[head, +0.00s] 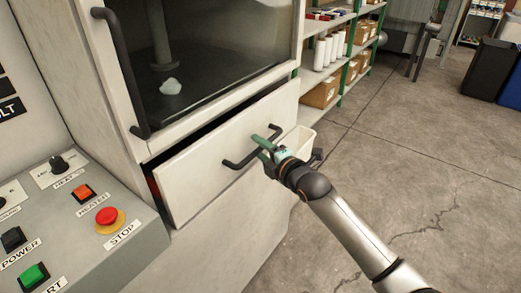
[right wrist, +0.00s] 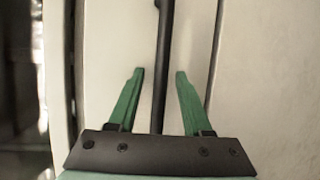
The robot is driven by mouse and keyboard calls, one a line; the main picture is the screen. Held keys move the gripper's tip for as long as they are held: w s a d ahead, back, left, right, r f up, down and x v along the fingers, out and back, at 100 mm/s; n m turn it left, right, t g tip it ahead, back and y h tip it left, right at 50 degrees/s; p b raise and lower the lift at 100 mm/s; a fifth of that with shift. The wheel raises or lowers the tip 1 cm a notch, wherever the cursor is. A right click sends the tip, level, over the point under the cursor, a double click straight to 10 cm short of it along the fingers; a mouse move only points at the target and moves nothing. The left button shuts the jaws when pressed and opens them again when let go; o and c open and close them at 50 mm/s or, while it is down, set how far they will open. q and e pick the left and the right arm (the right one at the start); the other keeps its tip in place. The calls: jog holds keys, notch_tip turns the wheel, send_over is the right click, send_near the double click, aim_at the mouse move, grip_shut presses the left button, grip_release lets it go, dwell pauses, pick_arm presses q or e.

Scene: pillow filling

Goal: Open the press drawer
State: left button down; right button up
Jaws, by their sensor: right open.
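The press drawer (head: 205,180) is a pale front panel below the press window in the head view. It stands out from the body, with a dark gap along its top and left edges. Its black bar handle (head: 238,163) runs across the front. My right gripper (head: 264,140) is at the right part of the handle. In the right wrist view its green fingers (right wrist: 158,75) are open, one on each side of the dark handle bar (right wrist: 163,60), apart from it. My left gripper is not in view.
A control panel (head: 140,235) with several buttons stands at the lower left. The press door handle (head: 122,70) is above the drawer. A white bin (head: 300,142) and shelves (head: 345,62) stand behind the drawer's right side. The floor (head: 400,170) at right is largely clear.

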grip_shut()
dwell(0.5)
dwell(1.0)
